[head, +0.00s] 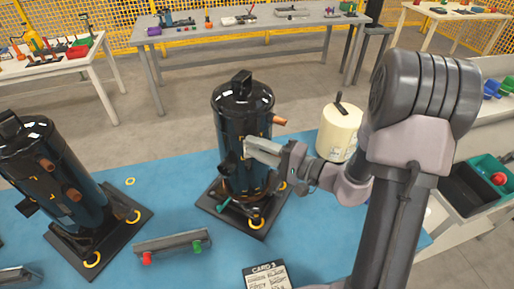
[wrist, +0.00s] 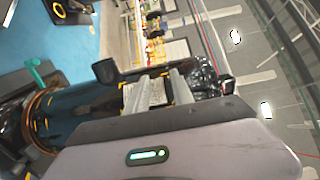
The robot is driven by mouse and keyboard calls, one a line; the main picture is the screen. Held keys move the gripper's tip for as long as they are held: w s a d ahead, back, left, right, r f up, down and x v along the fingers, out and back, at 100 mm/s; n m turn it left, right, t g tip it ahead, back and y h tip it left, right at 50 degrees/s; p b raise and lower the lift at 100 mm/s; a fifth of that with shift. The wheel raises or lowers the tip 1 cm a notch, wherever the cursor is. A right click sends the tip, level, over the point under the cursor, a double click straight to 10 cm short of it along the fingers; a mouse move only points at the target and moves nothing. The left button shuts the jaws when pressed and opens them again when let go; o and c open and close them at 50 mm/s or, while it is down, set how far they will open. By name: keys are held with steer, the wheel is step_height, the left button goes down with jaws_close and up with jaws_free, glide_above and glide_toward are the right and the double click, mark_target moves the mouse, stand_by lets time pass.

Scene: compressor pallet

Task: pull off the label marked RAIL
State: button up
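The middle black compressor (head: 235,115) stands upright on a dark square base on the blue mat. My gripper (head: 248,147) reaches in from the right, with its fingertips at the compressor's front side. In the wrist view my gripper (wrist: 158,88) shows beyond the dark palm, beside the dark blue compressor body (wrist: 80,108). A pale label-like patch with faint marks (wrist: 146,92) lies at the fingers. Its wording is too small to read, so I cannot tell if it says RAIL. The finger gap and any grip on the patch are unclear.
A second compressor (head: 50,165) stands at left. A grey rail with red and green knobs (head: 172,241) and a card (head: 267,276) lie in front. A cream canister (head: 339,130) stands behind my gripper. A green handle (head: 224,203) sticks out at the compressor's base.

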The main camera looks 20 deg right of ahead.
jaws_close()
stand_by(1.8)
